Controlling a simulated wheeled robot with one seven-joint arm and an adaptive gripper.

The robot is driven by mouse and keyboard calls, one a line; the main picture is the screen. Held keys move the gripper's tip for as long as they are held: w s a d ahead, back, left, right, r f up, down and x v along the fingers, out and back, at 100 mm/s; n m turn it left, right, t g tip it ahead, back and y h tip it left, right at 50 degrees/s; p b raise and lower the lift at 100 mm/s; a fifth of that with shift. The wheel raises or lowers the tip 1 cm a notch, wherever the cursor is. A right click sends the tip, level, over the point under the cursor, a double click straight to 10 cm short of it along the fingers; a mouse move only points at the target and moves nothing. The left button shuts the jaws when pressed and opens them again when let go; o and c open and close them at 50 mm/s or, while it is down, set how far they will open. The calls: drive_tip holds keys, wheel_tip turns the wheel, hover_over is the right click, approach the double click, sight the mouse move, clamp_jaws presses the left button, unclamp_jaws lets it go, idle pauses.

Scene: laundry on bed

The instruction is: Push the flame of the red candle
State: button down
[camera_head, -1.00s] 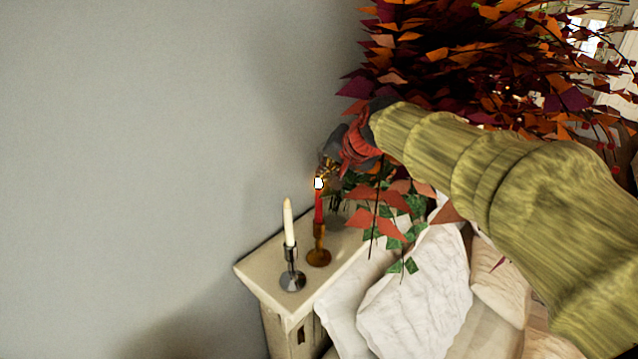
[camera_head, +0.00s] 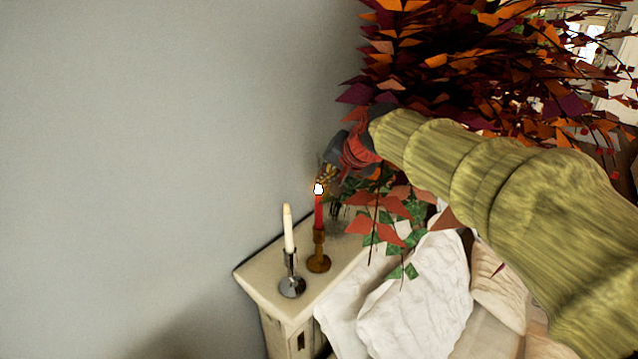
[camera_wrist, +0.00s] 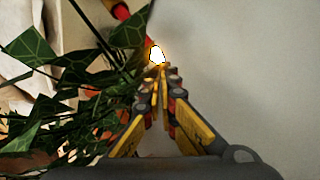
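My gripper (camera_head: 326,177) reaches in from the right, beside and slightly above the flame. In the wrist view my gripper (camera_wrist: 162,72) has its yellow fingers brought together at the tips, with nothing seen between them. I cannot tell whether the tips touch the flame.
A white unlit candle (camera_head: 288,229) in a silver holder stands just left on the cabinet (camera_head: 262,285). Green and red leaves (camera_head: 395,215) hang close around my gripper, below a large autumn foliage bunch (camera_head: 450,60). White pillows (camera_head: 415,300) lie at right. The wall side is clear.

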drive_tip(key=shift+f, duration=0.25)
drive_tip(key=shift+s+f+b, duration=0.1)
drive_tip(key=shift+f+b, duration=0.4)
drive_tip(key=shift+r, duration=0.35)
idle(0.4)
wheel_tip(320, 180, up, 6)
drive_tip(key=p, duration=0.3)
drive_tip(key=shift+r+p, duration=0.2)
drive_tip(key=shift+p, duration=0.2)
drive_tip(key=shift+f, duration=0.1)
